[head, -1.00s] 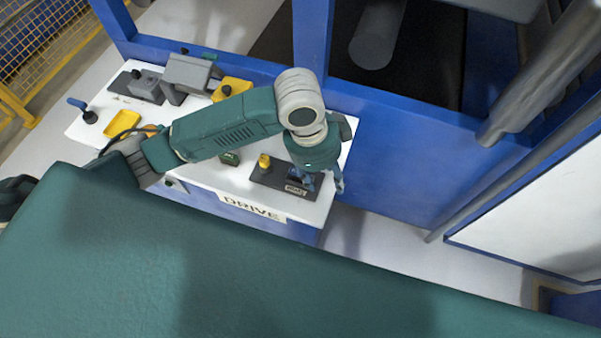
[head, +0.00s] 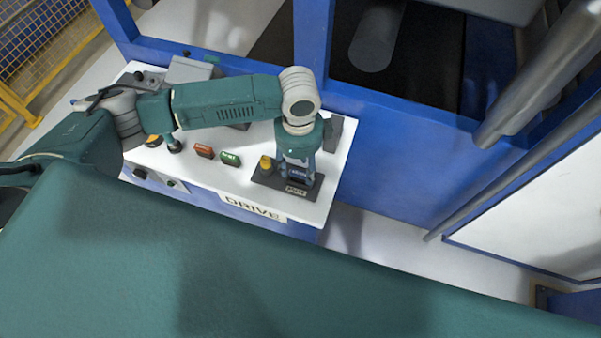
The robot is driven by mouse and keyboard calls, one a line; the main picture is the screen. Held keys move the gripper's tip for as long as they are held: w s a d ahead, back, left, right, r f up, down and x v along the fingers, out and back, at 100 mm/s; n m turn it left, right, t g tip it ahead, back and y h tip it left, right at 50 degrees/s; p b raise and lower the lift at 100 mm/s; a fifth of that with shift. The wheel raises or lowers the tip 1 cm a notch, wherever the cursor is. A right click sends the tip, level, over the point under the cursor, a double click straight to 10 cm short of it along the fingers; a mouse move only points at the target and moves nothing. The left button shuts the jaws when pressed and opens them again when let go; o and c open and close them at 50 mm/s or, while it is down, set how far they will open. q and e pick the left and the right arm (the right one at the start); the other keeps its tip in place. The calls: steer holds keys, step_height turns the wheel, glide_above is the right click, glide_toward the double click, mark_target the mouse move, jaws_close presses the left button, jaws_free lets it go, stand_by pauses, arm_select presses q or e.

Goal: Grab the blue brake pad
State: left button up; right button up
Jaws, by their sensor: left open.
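The blue brake pad (head: 297,172) sits on a dark plate (head: 266,182) near the right front of the white console top. Part of it is hidden under my left gripper. My left gripper (head: 296,174) points down over the pad, open, with one finger to each side of it. I cannot tell whether the fingers touch the pad. My right gripper does not show.
A yellow knob (head: 266,162) stands on the same plate, just left of the pad. A green button block (head: 230,158) and a red one (head: 204,151) lie farther left. The console (head: 215,180) has a DRIVE label on its front. A blue frame (head: 400,150) stands behind.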

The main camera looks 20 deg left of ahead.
mark_target(299, 175)
arm_select(q)
steer(key=shift+f, duration=1.65)
steer(key=shift+c, duration=0.2)
jaws_close()
steer(key=shift+w+r, duration=0.1)
steer(key=shift+r, duration=0.05)
